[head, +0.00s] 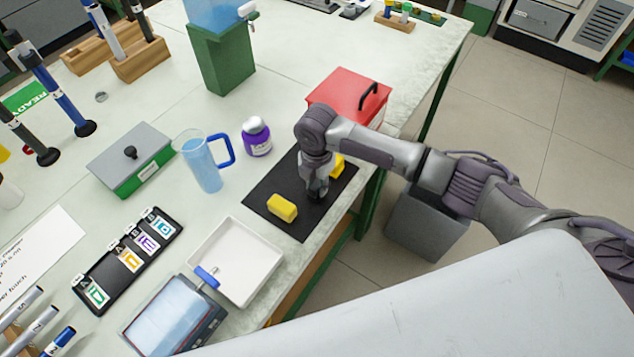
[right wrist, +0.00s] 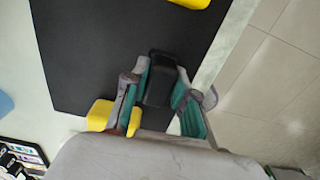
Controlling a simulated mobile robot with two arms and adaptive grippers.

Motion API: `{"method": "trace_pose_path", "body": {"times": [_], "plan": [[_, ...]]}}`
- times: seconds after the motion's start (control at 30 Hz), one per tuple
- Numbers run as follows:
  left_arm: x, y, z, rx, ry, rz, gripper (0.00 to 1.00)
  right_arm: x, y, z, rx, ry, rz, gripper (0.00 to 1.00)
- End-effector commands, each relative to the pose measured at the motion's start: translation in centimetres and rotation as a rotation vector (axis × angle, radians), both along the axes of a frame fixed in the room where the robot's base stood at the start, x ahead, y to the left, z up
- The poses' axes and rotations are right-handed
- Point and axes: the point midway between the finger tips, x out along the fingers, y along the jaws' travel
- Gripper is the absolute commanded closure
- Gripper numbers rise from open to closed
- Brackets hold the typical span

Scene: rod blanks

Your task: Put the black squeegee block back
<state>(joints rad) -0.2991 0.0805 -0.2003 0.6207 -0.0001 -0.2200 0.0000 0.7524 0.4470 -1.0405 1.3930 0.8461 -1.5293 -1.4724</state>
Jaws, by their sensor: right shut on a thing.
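My right gripper (head: 316,192) is over the black mat (head: 262,187), between two yellow blocks. In the right wrist view the gripper (right wrist: 166,95) is shut on the black squeegee block (right wrist: 160,78), which shows between the green-lined fingers. In the head view the block is mostly hidden by the gripper and hard to tell from the mat. I cannot tell whether it touches the mat. My left gripper is not in view.
One yellow block (head: 282,208) lies on the mat's near left; another (head: 337,166) is partly behind my gripper. A white tray (head: 235,262), blue-handled jug (head: 203,165), purple jar (head: 256,137) and red box (head: 345,92) surround the mat. The table edge is close on the right.

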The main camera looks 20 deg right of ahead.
Motion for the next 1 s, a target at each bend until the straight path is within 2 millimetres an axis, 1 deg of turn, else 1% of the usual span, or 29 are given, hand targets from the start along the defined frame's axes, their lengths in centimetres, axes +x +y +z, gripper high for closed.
{"method": "trace_pose_path", "body": {"times": [0.17, 0.2, 0.33, 0.6, 0.73, 0.87, 1.0], "plan": [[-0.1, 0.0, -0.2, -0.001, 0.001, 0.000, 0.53, 0.0, 0.0, -0.3, -0.001, 0.001, 0.000, 1.00], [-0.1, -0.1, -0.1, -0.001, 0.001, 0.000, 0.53, 0.0, 0.0, -0.3, -0.001, 0.001, 0.000, 0.71], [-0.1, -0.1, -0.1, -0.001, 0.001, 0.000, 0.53, 0.0, 0.0, -0.3, -0.001, 0.001, 0.000, 0.49], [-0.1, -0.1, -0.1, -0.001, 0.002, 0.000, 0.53, 0.0, 0.0, -0.2, -0.001, 0.001, 0.000, 0.49], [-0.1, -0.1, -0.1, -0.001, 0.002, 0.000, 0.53, 0.0, 0.0, 0.4, 0.001, -0.002, 0.000, 0.49], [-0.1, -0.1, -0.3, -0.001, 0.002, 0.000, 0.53, 0.1, 0.0, 2.4, 0.002, -0.002, 0.002, 0.49], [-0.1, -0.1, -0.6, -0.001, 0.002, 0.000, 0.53, 0.1, 0.0, 5.5, 0.002, -0.005, 0.001, 0.49]]}}
